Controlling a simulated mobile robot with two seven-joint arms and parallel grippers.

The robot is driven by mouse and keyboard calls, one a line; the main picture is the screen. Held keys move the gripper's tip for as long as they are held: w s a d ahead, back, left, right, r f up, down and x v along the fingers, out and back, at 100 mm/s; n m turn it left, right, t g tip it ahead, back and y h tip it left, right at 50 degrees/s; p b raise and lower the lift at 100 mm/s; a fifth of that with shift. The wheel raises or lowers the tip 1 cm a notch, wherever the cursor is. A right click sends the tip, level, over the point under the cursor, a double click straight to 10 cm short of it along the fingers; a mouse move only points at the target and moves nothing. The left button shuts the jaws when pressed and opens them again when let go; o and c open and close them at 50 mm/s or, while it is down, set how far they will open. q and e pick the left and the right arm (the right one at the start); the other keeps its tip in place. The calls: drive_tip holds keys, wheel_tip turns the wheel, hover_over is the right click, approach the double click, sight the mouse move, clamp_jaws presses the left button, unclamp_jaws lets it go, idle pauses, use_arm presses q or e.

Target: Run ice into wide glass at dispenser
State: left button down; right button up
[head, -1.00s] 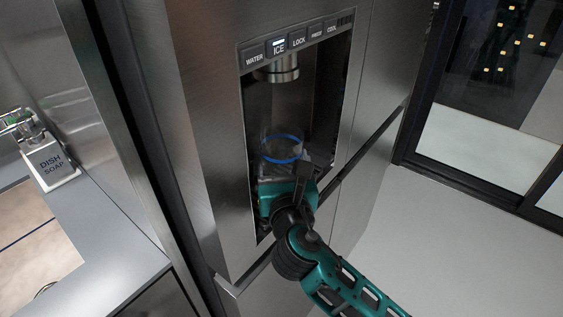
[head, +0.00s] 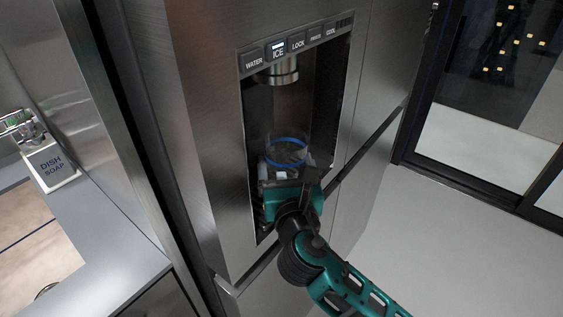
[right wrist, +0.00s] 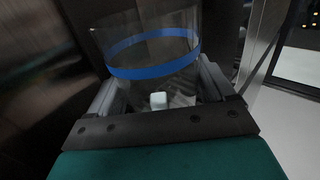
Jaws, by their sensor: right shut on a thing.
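A clear wide glass (head: 287,153) with a blue band stands in the dispenser recess (head: 322,95), below the metal ice spout (head: 278,72) and apart from it. My right gripper (head: 287,172) is shut on the glass. In the right wrist view the glass (right wrist: 150,53) sits between the two fingers (right wrist: 160,86), and a pale ice cube (right wrist: 158,100) shows low in it. The lamp above the ICE button (head: 278,50) is lit. My left gripper is not in view.
The recess walls stand close around the glass and my right gripper.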

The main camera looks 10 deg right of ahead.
drive_tip(key=shift+s+d+r+p, duration=0.1)
drive_tip(key=shift+s+d+p, duration=0.2)
drive_tip(key=shift+s+d, duration=0.4)
drive_tip(key=shift+s+d+p, duration=0.3)
drive_tip(key=shift+s+d, duration=0.15)
drive_tip(key=shift+s, duration=0.35)
drive_tip(key=shift+s+d, duration=0.2)
drive_tip(key=s+d, duration=0.5)
drive_tip(key=s, duration=0.2)
drive_tip(key=shift+s+d, duration=0.25)
drive_tip(key=shift+d, duration=0.15)
